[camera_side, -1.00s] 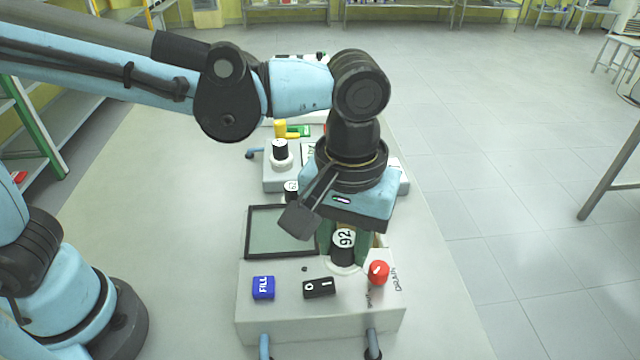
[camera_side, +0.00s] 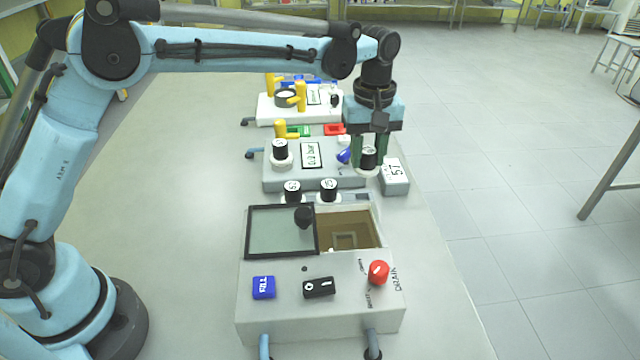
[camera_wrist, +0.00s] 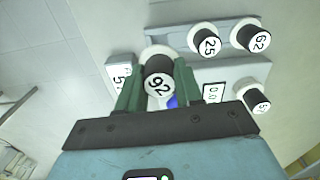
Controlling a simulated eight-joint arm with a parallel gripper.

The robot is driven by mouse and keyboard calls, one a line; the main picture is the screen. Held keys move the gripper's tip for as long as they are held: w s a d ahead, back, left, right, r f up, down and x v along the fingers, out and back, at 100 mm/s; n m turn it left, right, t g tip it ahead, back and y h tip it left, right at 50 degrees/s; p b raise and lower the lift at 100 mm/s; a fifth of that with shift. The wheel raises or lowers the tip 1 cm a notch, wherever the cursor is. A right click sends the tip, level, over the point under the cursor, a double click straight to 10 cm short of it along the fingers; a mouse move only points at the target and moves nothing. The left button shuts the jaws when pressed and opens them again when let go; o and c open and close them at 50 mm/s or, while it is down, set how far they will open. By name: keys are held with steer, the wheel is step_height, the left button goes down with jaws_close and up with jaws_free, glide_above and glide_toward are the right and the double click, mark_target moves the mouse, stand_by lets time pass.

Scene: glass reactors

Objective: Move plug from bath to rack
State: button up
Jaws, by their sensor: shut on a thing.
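My gripper (camera_side: 370,160) is shut on a black plug (camera_side: 368,156) with a white base. In the wrist view the plug (camera_wrist: 158,76) is marked 92 and sits between the green fingers. It is held above the right end of the grey device in the middle, beside the white box marked 57. The bath (camera_side: 318,318) is the grey box at the front, its right part open with a brown inside. Two black plugs, 62 (camera_side: 292,191) and 25 (camera_side: 328,189), stand upright on a grey strip (camera_side: 362,198) along the bath's far edge, apparently the rack; its right part has no plug.
A dark-framed glass lid (camera_side: 270,232) with a black knob covers the bath's left part. The middle device (camera_side: 345,180) has a black-capped plug (camera_side: 280,150) and a display. The box marked 57 (camera_side: 396,178) is close right. The left table is clear.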

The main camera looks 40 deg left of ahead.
mark_target(366, 169)
steer(key=shift+f, duration=2)
steer(key=shift+f, duration=0.8)
steer(key=shift+f, duration=0.3)
steer(key=shift+f, duration=0.45)
stand_by(0.5)
steer(key=o, duration=1.4)
steer(key=shift+r, duration=3.5)
